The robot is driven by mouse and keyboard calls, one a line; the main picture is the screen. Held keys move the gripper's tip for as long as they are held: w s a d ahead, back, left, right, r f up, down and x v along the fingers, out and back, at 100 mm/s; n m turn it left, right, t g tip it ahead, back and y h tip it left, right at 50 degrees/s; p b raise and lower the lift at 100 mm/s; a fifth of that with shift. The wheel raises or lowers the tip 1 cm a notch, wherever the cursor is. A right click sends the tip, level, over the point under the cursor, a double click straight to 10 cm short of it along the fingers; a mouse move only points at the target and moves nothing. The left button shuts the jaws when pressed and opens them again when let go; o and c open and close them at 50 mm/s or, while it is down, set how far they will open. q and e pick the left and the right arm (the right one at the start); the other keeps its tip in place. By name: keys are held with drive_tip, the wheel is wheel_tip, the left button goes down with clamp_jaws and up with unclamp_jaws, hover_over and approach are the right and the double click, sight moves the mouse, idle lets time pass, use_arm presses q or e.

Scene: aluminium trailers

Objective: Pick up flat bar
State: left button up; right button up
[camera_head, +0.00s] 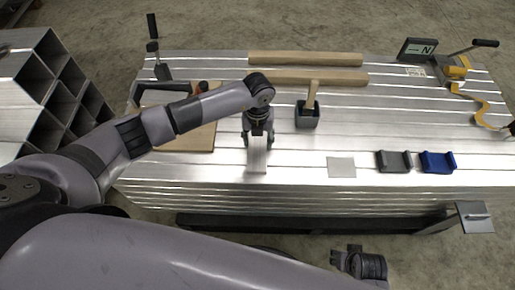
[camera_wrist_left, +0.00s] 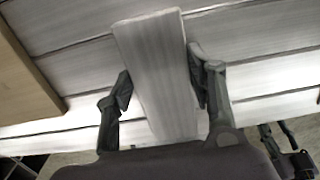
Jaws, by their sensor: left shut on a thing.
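The flat bar (camera_head: 257,160) is a plain silvery metal strip over the front middle of the aluminium work surface. In the left wrist view the flat bar (camera_wrist_left: 158,60) runs lengthwise between the fingers. My left gripper (camera_head: 258,142) points down with its fingers around the bar's sides, and is shut on it. In the wrist view the left gripper (camera_wrist_left: 160,84) has one finger at each long edge. Whether the bar is clear of the surface is hard to tell. My right gripper (camera_head: 360,262) is low in front of the table; its fingers are unclear.
On the surface (camera_head: 300,165) stand a dark box with a wooden-handled tool (camera_head: 308,118), a grey bracket (camera_head: 393,161), a blue bracket (camera_head: 437,162) and a pale square plate (camera_head: 341,167). Two wooden bars (camera_head: 305,58) lie behind. A wooden board (camera_head: 190,138) is left of the gripper.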

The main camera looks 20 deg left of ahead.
use_arm(q)
drive_tip(key=c, duration=1)
drive_tip(key=shift+r, duration=0.1)
drive_tip(key=shift+c, duration=0.2)
